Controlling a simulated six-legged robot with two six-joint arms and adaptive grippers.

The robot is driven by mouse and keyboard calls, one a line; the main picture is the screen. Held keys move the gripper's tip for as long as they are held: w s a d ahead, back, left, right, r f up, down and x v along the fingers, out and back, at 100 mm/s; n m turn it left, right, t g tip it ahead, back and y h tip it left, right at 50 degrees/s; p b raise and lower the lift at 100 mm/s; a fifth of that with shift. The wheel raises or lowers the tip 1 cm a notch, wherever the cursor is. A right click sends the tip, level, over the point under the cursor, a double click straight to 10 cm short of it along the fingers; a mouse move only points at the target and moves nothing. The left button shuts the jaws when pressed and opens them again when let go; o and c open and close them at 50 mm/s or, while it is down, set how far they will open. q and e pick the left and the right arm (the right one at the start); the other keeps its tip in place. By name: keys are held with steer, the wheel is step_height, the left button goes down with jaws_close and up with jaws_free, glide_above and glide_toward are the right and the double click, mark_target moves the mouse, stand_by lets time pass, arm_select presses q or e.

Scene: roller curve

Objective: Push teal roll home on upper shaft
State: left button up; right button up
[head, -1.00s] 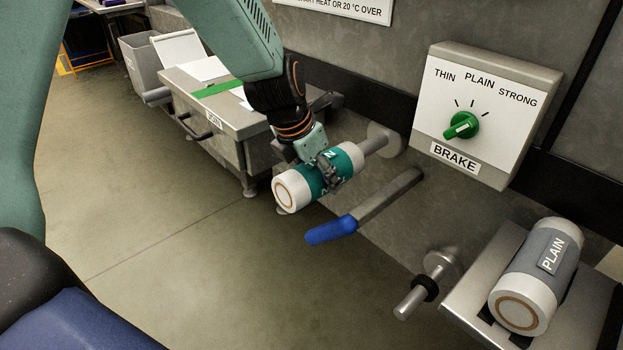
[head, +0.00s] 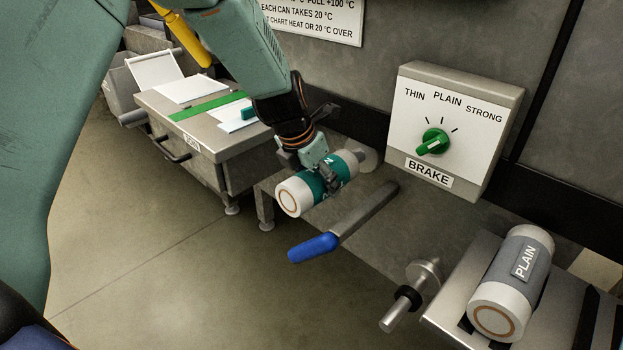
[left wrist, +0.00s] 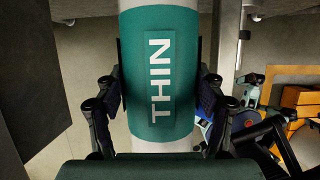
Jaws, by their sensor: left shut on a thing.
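The teal roll (head: 312,188) has white ends and sits on the upper shaft at the wall. Only the shaft's round flange (head: 367,158) shows beyond its far end. My left gripper (head: 325,178) is shut around the middle of the roll from above. In the left wrist view the roll (left wrist: 180,95) carries a THIN label, with the gripper's fingers (left wrist: 160,100) on both its sides. How close the roll's far end is to the flange is hard to tell. My right gripper is not in view.
A lever with a blue handle (head: 313,247) juts out just below the roll. A lower shaft (head: 402,308) with a black collar is bare. A grey PLAIN roll (head: 514,285) rests on a metal stand at right. The BRAKE box (head: 455,125) is above; a bench (head: 215,125) stands left.

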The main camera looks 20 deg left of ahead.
mark_target(328, 162)
arm_select(q)
steer(key=shift+w+d+p, duration=0.3)
steer(key=shift+w+p, duration=0.25)
steer(key=shift+w, duration=0.1)
steer(key=shift+w+d+p, duration=0.25)
steer(key=shift+w+p, duration=0.25)
steer(key=shift+w, duration=0.2)
steer(key=shift+w+d+p, duration=0.3)
steer(key=shift+w+p, duration=0.25)
steer(key=shift+w, duration=0.1)
steer(key=o, duration=1.7)
steer(key=shift+s, duration=0.15)
steer(key=v, duration=1.2)
steer(key=shift+f, duration=0.15)
